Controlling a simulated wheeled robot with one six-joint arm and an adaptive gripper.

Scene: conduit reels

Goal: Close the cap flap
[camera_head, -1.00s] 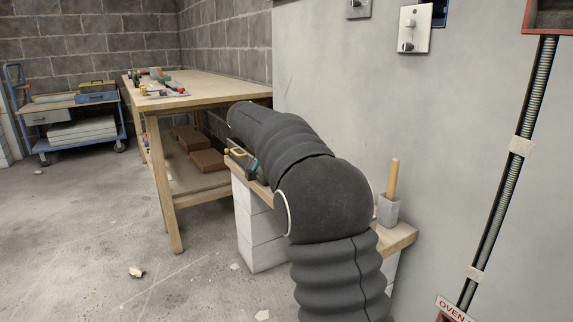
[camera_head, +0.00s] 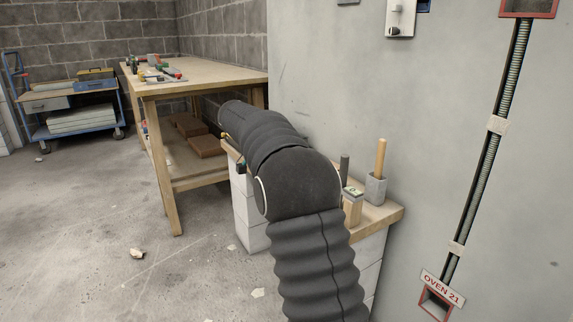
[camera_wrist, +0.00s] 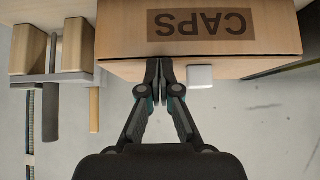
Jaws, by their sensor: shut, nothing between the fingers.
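In the wrist view a wooden box (camera_wrist: 120,37) carries a dark label reading CAPS (camera_wrist: 201,25), upside down in the picture. A thin wooden panel (camera_wrist: 232,68) lies along the box's lower edge in the picture, with a small white knob (camera_wrist: 201,76) on it. I cannot tell how far this flap stands open. My gripper (camera_wrist: 160,66) is shut and empty, its fingertips at the panel's edge just left of the knob. I cannot tell if they touch. In the head view my arm hides the gripper and the box.
A narrow wooden ledge (camera_head: 380,217) on white blocks runs along the grey wall. A workbench (camera_head: 195,83) is behind. A conduit runs down to the OVEN 21 box (camera_head: 436,302).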

